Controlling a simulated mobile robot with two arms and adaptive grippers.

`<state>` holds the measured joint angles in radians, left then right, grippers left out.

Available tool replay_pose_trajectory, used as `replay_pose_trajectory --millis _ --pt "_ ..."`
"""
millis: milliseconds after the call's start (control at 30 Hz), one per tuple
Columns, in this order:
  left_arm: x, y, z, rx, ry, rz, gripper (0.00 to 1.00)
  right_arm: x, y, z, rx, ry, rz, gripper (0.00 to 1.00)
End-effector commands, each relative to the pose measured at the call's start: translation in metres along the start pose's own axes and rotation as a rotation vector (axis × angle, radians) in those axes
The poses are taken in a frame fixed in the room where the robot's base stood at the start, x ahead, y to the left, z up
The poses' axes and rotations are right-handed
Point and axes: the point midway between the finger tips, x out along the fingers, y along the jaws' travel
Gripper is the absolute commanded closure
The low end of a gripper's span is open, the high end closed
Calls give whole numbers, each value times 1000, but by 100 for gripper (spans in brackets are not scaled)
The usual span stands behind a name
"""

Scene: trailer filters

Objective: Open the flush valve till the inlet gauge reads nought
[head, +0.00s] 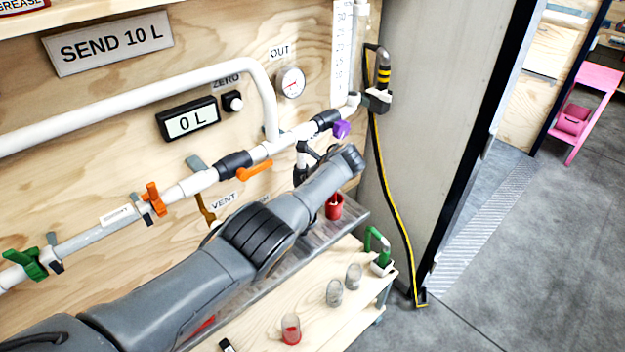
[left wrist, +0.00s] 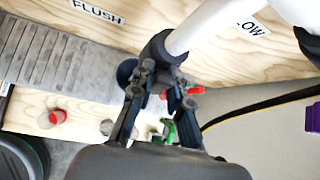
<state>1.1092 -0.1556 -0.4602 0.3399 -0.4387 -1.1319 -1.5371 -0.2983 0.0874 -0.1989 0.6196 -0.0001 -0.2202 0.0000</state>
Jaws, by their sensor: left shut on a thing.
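My left gripper (head: 306,158) is mostly hidden behind its grey arm in the head view. In the left wrist view the gripper (left wrist: 162,88) has its two black fingers around a red handle (left wrist: 192,91) under a dark pipe fitting (left wrist: 157,50). The red handle shows only in part, and its turn angle cannot be told. A FLUSH label (left wrist: 97,11) is on the board behind. The inlet gauge is not seen; a round gauge (head: 291,82) under the OUT label is in the head view. My right gripper is not in view.
White pipework carries green (head: 25,264), orange (head: 255,171) and purple (head: 341,129) handles. A shelf below holds cups (head: 334,292) and a green-handled item (head: 378,243). A yellow-black hose (head: 385,180) hangs at right.

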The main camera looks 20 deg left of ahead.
Motion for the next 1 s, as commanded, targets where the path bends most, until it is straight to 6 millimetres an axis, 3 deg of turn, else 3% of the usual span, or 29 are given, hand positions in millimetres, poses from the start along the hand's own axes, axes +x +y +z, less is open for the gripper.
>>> replay_pose_trajectory --millis 233,600,633,733,1000 --pt "0 0 0 18 2 17 100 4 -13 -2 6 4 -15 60" --pt "0 0 0 18 2 17 100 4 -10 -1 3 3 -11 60" --pt "0 0 0 18 2 17 77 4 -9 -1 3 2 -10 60" --pt "0 0 0 17 2 17 59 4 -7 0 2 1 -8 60" --pt "0 0 0 17 1 17 59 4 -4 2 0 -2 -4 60"
